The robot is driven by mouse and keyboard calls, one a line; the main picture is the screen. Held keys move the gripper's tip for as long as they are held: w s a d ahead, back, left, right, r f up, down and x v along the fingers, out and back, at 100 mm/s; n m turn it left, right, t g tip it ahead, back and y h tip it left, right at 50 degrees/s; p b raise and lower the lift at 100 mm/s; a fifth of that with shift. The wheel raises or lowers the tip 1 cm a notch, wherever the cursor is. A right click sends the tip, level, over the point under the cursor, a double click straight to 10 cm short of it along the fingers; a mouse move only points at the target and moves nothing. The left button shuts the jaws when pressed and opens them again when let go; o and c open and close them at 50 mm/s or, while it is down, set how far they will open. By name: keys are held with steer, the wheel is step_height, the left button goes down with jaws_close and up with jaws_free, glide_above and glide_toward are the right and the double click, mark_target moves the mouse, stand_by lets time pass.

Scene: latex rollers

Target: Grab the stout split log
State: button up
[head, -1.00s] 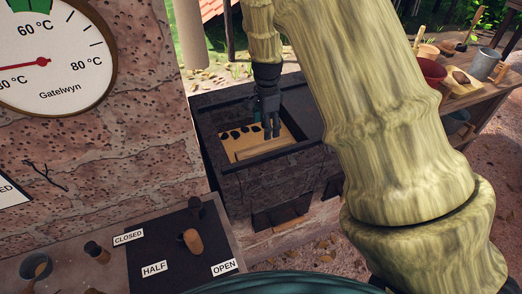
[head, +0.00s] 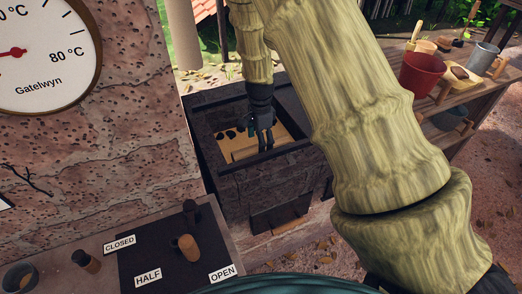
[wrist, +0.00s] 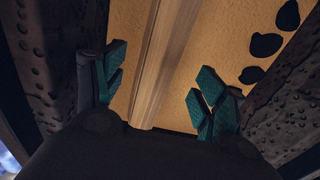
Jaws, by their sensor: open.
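A long pale wooden piece (wrist: 160,55), which looks like the split log, lies on a tan surface inside a dark stone box. In the head view it is small and partly hidden near the front wall of the box (head: 246,153). My gripper (head: 262,143) hangs pointing down into the box, over the tan surface. In the wrist view my gripper (wrist: 155,88) is open and empty. Its teal finger pads stand apart on either side of the wooden piece, not visibly touching it.
The stone box's dark walls (head: 268,183) stand close around the gripper. Several dark holes (wrist: 265,46) mark the tan surface. A brick wall with a gauge (head: 48,50) and a lever panel (head: 165,255) are at left. A bench with a red pot (head: 421,74) is at right.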

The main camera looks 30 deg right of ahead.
steer(key=shift+s+d+f, duration=0.1)
steer(key=shift+d+f, duration=0.05)
steer(key=shift+f, duration=1.1)
steer(key=shift+d+f, duration=0.1)
steer(key=shift+f, duration=1.15)
steer(key=c, duration=1.2)
steer(key=shift+c, duration=0.4)
steer(key=shift+r, duration=0.15)
